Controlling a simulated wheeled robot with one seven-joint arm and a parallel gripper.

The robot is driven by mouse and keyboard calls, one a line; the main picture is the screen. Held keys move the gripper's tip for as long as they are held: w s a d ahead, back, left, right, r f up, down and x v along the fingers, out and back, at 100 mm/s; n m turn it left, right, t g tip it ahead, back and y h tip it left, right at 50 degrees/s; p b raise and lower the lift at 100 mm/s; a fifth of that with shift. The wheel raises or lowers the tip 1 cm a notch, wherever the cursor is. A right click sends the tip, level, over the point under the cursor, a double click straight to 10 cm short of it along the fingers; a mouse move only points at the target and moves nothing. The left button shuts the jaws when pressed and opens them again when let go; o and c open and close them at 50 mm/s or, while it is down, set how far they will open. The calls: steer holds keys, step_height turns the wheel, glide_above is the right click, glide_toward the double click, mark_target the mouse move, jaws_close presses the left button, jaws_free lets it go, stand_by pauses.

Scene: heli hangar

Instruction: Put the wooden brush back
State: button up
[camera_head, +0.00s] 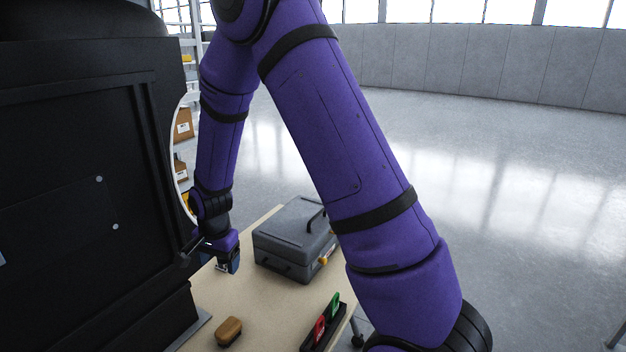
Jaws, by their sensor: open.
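The wooden brush (229,331) is a small brown block with a darker underside. It lies on the light wooden table (268,301) near the bottom of the view, apart from the other things. My gripper (222,270) is at the end of my purple arm, low over the table, beyond the brush and left of the grey case. It is open and small in the view, and I see nothing between its fingers. The brush's usual place cannot be told from this view.
A grey toolbox (291,240) with a dark handle stands at the back of the table. A black tray (333,323) with a red and a green item lies at the right edge. A large black body fills the left side. My upper arm hides part of the right.

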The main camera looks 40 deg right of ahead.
steer(key=s+d+r+n+t, duration=0.1)
steer(key=s+d+r+n, duration=0.15)
steer(key=s+r, duration=0.6)
steer(key=s+d+r+n+t, duration=0.1)
steer(key=s+r+n, duration=0.2)
steer(key=r, duration=1.1)
steer(key=s+d+r+n+t, duration=0.1)
steer(key=s+r+n, duration=0.2)
steer(key=s, duration=0.5)
steer(key=s+d+r+n+t, duration=0.1)
steer(key=s+r+n, duration=0.2)
steer(key=s, duration=0.6)
steer(key=shift+v, duration=1.1)
